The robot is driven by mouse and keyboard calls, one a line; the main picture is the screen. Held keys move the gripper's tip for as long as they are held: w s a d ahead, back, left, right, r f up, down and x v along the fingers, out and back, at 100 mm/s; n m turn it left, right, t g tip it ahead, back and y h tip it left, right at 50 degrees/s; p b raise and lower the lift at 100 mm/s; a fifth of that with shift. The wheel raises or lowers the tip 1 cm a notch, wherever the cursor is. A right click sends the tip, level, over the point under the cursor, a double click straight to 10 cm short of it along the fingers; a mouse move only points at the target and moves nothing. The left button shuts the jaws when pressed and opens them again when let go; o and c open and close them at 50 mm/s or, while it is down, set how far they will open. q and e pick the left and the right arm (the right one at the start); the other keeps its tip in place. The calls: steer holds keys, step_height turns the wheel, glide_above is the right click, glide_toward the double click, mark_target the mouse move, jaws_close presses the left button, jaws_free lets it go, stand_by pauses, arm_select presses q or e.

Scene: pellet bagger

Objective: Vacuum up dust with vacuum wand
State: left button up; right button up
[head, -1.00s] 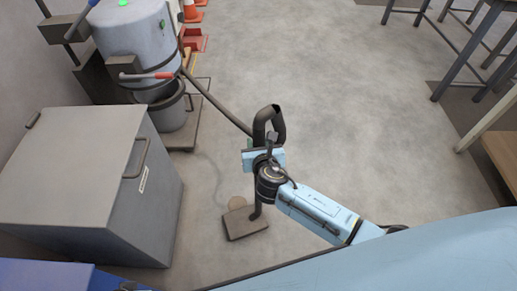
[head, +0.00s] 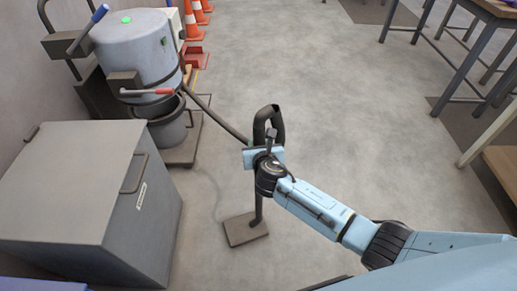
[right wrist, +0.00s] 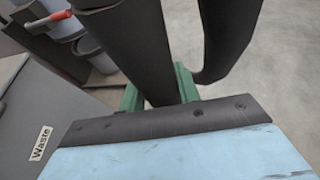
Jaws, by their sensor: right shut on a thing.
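The black vacuum wand (head: 277,122) stands roughly upright on the floor, its loop handle at the top and its flat brown floor head (head: 246,229) at the bottom. My right gripper (head: 263,157) is shut on the wand's tube just below the handle. In the right wrist view its green fingers (right wrist: 158,90) sit on either side of the dark tube. A hose (head: 218,118) runs from the wand to the grey vacuum drum (head: 135,52). I see no clear dust patch on the floor; the floor under the head is hidden. My left gripper is out of view.
A grey waste bin (head: 75,190) stands at the left, close to the wand. Orange cones (head: 191,22) and a red tray (head: 193,58) are behind the drum. Tables (head: 480,60) stand at the right. The middle floor is open.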

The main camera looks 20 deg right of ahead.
arm_select(q)
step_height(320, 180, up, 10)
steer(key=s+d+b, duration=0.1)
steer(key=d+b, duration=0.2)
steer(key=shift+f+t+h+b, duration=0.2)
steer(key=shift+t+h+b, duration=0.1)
steer(key=shift+b, duration=0.1)
arm_select(e)
steer(key=w+d, duration=0.3)
steer(key=w, duration=0.7)
steer(key=shift+w+r, duration=0.15)
steer(key=shift+w, duration=0.2)
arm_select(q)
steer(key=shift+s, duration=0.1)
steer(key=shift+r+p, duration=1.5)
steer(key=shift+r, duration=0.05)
arm_select(e)
steer(key=w+d+r, duration=0.1)
steer(key=d+r, duration=0.1)
steer(key=d, duration=1.6)
steer(key=shift+w, duration=0.25)
